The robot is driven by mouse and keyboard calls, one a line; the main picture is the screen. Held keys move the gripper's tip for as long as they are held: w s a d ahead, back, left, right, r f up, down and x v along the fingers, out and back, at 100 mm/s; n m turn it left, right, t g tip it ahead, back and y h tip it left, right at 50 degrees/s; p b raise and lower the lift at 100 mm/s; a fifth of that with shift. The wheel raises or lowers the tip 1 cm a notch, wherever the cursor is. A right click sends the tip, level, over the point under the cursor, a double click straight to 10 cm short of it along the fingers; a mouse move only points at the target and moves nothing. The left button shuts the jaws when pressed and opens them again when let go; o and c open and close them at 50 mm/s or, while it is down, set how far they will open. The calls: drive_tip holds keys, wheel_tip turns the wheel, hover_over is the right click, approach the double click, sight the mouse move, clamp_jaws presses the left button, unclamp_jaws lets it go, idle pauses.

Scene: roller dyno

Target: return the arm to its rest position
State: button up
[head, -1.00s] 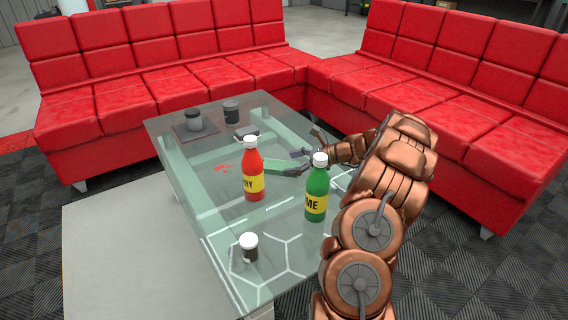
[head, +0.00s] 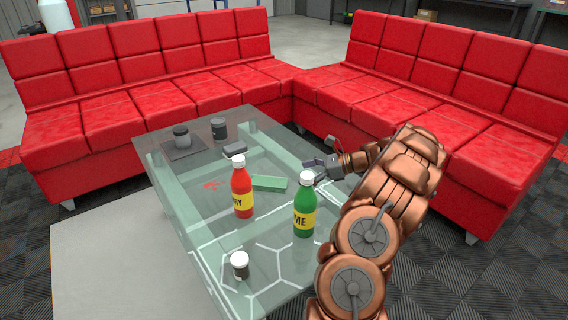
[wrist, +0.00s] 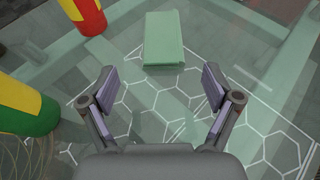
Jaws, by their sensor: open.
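My gripper (head: 318,168) is open and empty above the right side of the glass table (head: 185,215), behind the green bottle. In the wrist view my gripper (wrist: 161,92) shows both fingers spread apart, with only tabletop between them. A green block (head: 269,183) lies on the table to the left of my gripper. In the wrist view the green block (wrist: 163,38) lies beyond the fingertips, apart from them. My copper-coloured arm reaches over the table's right edge.
A red bottle (head: 242,188) and a green bottle (head: 304,207), both white-capped, stand upright near my arm. A small jar (head: 240,265) stands at the front. Dark containers (head: 181,137) (head: 218,128) and a dark box (head: 235,148) are farther back. Red sofas (head: 165,75) line the back and right.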

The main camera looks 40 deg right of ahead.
drive_tip(key=a+r+n+g+p, duration=0.1)
drive_tip(key=a+r+n+p, duration=0.1)
drive_tip(key=a+r, duration=0.3)
drive_tip(key=w+a+r+n+g+p, duration=0.1)
drive_tip(key=a+r+n+g+p, duration=0.1)
drive_tip(key=a+r+p, duration=0.2)
drive_tip(key=a+r+n+g+y+p, duration=0.1)
drive_tip(key=a+r+n+p, duration=0.1)
drive_tip(key=a+r, duration=0.4)
drive_tip(key=shift+w+a+r+n+p, duration=0.15)
drive_tip(key=shift+a+n+p, duration=0.25)
drive_tip(key=shift+a, duration=0.6)
drive_tip(key=s+a+r+n+g+h+p, duration=0.2)
drive_tip(key=s+a+r+n+g+p, duration=0.2)
drive_tip(key=s+a+r+n+p, duration=0.45)
drive_tip(key=s+a+r+n+g+h+p, duration=0.1)
drive_tip(key=s+a+r+n+g+p, duration=0.2)
drive_tip(key=s+a+r+p, duration=0.6)
drive_tip(key=s+a+r+n+g+h+p, duration=0.1)
drive_tip(key=s+r+n+h+p, duration=0.6)
drive_tip(key=s+r+p, duration=0.7)
drive_tip(key=shift+s+a+r+n, duration=0.4)
drive_tip(key=shift+s+a+n, duration=0.5)
drive_tip(key=shift+s+n, duration=0.4)
drive_tip(key=shift+s, duration=0.15)
